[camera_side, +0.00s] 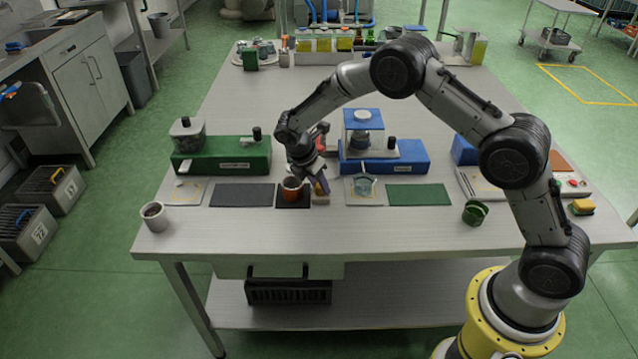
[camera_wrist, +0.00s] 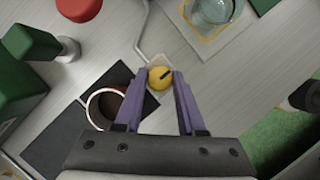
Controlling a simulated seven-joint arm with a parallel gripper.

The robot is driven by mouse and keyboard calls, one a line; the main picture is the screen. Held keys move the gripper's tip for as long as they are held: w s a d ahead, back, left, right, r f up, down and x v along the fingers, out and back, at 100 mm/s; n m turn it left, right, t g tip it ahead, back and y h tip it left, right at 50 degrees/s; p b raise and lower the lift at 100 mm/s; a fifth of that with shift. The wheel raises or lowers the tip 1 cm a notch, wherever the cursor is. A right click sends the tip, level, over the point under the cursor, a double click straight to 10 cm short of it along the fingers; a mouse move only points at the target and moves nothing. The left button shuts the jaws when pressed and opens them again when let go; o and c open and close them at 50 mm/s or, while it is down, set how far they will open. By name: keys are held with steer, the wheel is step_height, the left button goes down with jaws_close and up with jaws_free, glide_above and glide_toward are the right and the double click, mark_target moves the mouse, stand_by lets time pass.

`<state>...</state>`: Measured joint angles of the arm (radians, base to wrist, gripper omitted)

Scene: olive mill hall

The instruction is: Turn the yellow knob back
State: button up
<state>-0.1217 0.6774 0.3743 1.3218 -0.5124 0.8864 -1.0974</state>
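The yellow knob (camera_wrist: 160,78) is round, with a dark pointer mark across its top aimed up and to the right in the wrist view. It sits on a small pale base, which shows in the side view (camera_side: 320,198) under my gripper. My gripper (camera_side: 319,184) points down at the knob, and its purple fingers mostly hide it there. In the wrist view my gripper (camera_wrist: 160,75) is open, with one fingertip on each side of the knob and a narrow gap visible beside it. I cannot tell how far above the base the fingertips are.
A reddish-brown cup (camera_side: 292,190) with dark contents stands on a black mat close left of my gripper. A glass cup (camera_side: 364,185) stands on a pale plate to the right. A green machine (camera_side: 222,160) and a blue machine (camera_side: 402,160) stand behind. A green cup (camera_side: 475,212) is further right.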

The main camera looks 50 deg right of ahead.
jaws_close()
steer(key=shift+m, duration=0.3)
steer(key=m+g, duration=0.1)
steer(key=m, duration=0.2)
steer(key=shift+w+m+g, duration=0.15)
steer(key=shift+m+g, duration=0.15)
steer(key=m+g+y, duration=0.1)
steer(key=m, duration=0.2)
steer(key=shift+w+m, duration=0.1)
steer(key=shift+m, duration=0.2)
steer(key=m, duration=0.2)
steer(key=m+g+y, duration=0.1)
steer(key=m, duration=0.2)
steer(key=shift+w+d+y, duration=0.1)
steer(key=shift+d+y, duration=0.1)
steer(key=shift+y, duration=0.1)
steer(key=m+y, duration=0.1)
steer(key=m, duration=0.4)
steer(key=shift+d+g+y, duration=0.1)
steer(key=shift+g+y, duration=0.3)
